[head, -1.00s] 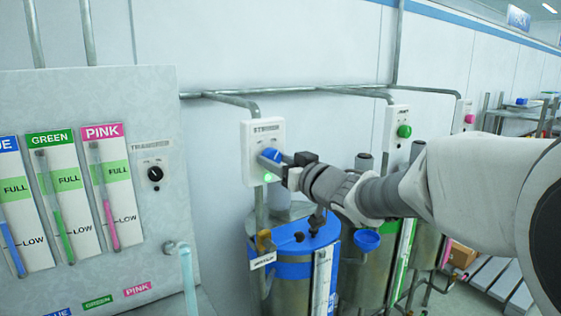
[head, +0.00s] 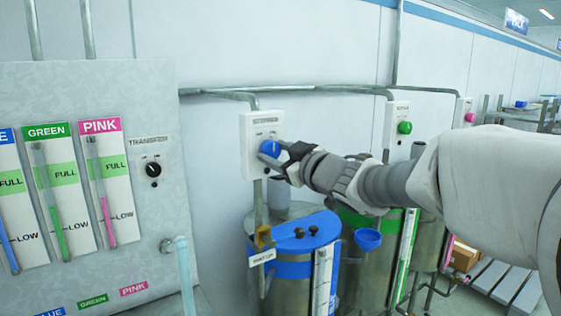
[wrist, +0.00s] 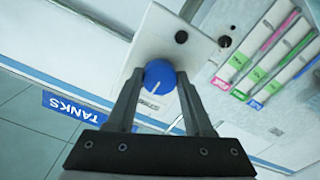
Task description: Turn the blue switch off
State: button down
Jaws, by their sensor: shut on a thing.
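The blue switch (head: 270,148) is a round knob on a white plate (head: 250,130) on the wall. My gripper (head: 280,155) reaches it from the right and is shut on the knob. In the wrist view the blue knob (wrist: 159,77) sits between the two grey fingertips (wrist: 160,82), one on each side, and a white mark line shows on its face. A small lamp (wrist: 181,37) on the plate looks dark. In the head view the fingers hide part of the plate's lower right.
A blue-topped drum (head: 292,232) stands below the switch. Green (head: 404,128) and pink (head: 470,117) knobs are on plates farther right. A gauge panel (head: 90,190) with a black transfer knob (head: 153,169) is at left, with a pipe (head: 183,270) in front.

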jog(key=n+b, duration=0.3)
jog(key=n, duration=0.3)
jog(key=shift+n, duration=0.4)
dwell(0.3)
jog(key=shift+c, duration=1.4)
grip_release()
jog(key=shift+s+d, duration=0.1)
jog(key=v, duration=1.7)
jog(key=shift+d, duration=0.1)
